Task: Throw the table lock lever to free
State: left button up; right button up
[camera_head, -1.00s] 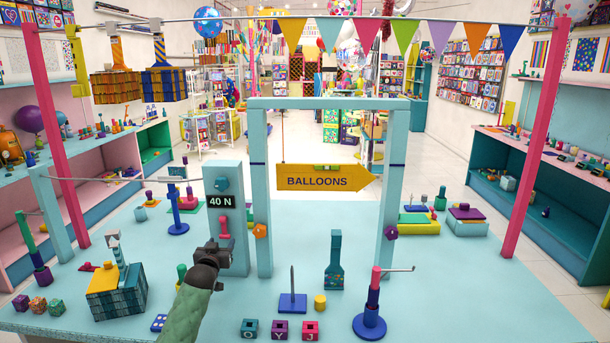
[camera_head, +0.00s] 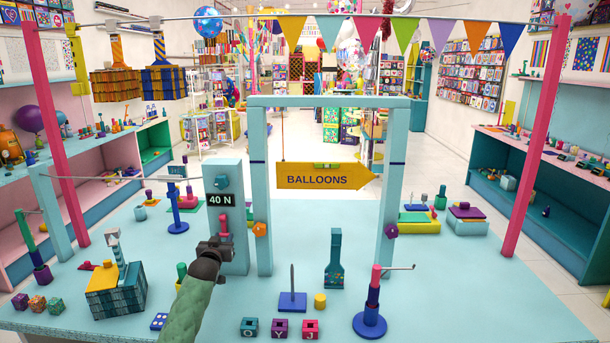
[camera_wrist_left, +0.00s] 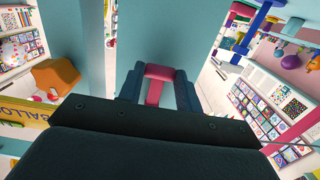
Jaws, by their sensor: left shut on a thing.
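The pink lever (camera_head: 224,222) is on the front of the light-blue post (camera_head: 226,172) marked 40 N. My left gripper (camera_head: 222,242) is at the lower part of this lever, in front of the post. In the left wrist view, the gripper's two dark fingers (camera_wrist_left: 158,92) are on either side of the pink lever (camera_wrist_left: 158,72) and shut on it. The gripper body hides part of the lever in the head view. My right gripper is not in view.
An orange knob (camera_head: 260,229) is on the frame just right of the post. A yellow BALLOONS sign (camera_head: 322,177) hangs in the frame. Letter blocks (camera_head: 280,328) stand at the front.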

aim_at(224, 234)
pick_arm(q)
jog(key=shift+s+p, duration=0.45)
jog(key=shift+s, duration=0.35)
jog(key=shift+s+r, duration=0.1)
jog(key=shift+r, duration=0.05)
jog(key=shift+s+r+p, duration=0.25)
jog(key=shift+s+p, duration=0.3)
jog(key=shift+s, duration=0.1)
jog(key=shift+s+a+r+p, duration=0.1)
jog(key=shift+s+r+p, duration=0.35)
jog(key=shift+s+p, duration=0.2)
jog(key=shift+s, duration=0.1)
